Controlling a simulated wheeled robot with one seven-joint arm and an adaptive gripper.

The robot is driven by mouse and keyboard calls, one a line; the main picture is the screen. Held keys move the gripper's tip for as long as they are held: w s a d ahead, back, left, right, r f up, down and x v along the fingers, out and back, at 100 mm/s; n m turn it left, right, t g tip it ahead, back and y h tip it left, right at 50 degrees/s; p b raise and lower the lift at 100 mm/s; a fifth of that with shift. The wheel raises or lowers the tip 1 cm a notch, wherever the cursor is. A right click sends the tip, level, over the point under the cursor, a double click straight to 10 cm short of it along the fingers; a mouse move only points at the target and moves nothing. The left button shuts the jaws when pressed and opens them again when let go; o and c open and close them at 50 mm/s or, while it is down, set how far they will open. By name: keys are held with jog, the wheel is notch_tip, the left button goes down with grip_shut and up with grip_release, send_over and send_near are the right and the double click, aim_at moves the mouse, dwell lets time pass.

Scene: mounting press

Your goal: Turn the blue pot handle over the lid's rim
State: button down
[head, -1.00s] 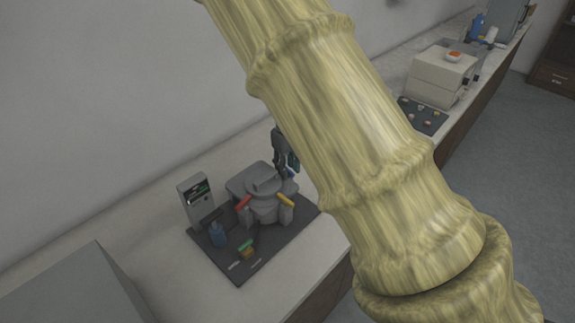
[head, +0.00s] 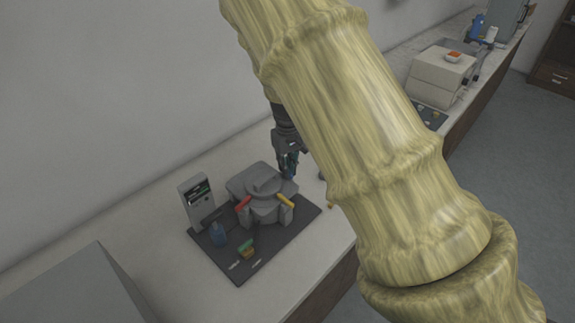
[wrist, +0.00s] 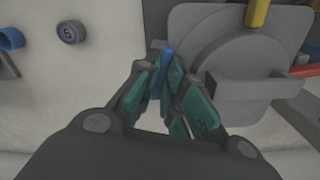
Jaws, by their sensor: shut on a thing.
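The grey press pot with its round lid (head: 265,186) stands on a dark mat. The lid (wrist: 215,50) fills the upper right of the wrist view. A yellow handle (head: 285,201) and a red handle (head: 243,203) stick out from its front. My gripper (head: 289,172) is at the right rear side of the pot. In the wrist view my gripper (wrist: 164,78) is shut on the blue handle (wrist: 165,58), beside the lid's left edge. The handle's lower part is hidden between the teal fingers.
Small green and yellow pieces (head: 246,249) lie in front. A blue ring (wrist: 10,38) and a round knob marked 5 (wrist: 71,32) lie left of my gripper.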

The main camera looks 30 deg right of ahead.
jog(key=m+p, duration=0.1)
jog(key=m, duration=0.3)
jog(key=shift+r, duration=0.1)
jog(key=m+p, duration=0.1)
jog(key=m, duration=0.3)
jog(key=shift+p, duration=0.35)
jog(key=m+p, duration=0.1)
jog(key=m, duration=0.2)
jog(key=shift+m, duration=0.3)
jog(key=shift+m+p, duration=0.6)
jog(key=shift+m, duration=1.3)
jog(key=shift+d, duration=0.1)
jog(key=c, duration=1.5)
grip_release()
